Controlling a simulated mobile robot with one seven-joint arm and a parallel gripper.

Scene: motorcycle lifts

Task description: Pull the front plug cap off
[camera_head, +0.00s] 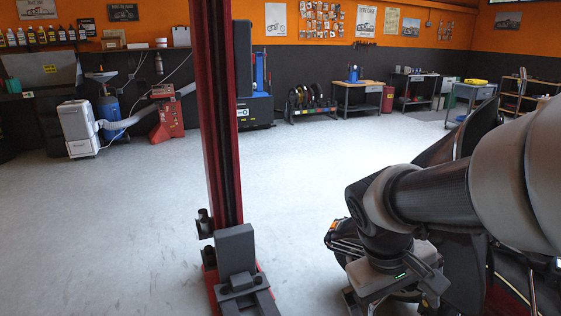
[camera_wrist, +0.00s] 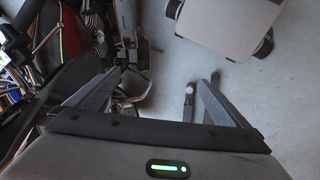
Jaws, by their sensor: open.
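My gripper (camera_wrist: 160,78) is open in the wrist view, its two dark fingers spread wide with nothing held between them. A motorcycle (camera_wrist: 75,45) fills the left side of that view, with red and dark bodywork and metal parts. The left finger overlaps the motorcycle's parts in the picture; I cannot tell whether it touches them. In the head view my arm covers most of the motorcycle (camera_head: 343,238) at the lower right. I cannot make out the front plug cap in either view.
A red lift post (camera_head: 215,120) with a dark grey foot stands left of my arm. The pale floor (camera_head: 110,220) is open to the left and behind. A white machine (camera_head: 78,128), a red unit (camera_head: 167,118) and workbenches (camera_head: 358,85) line the far walls.

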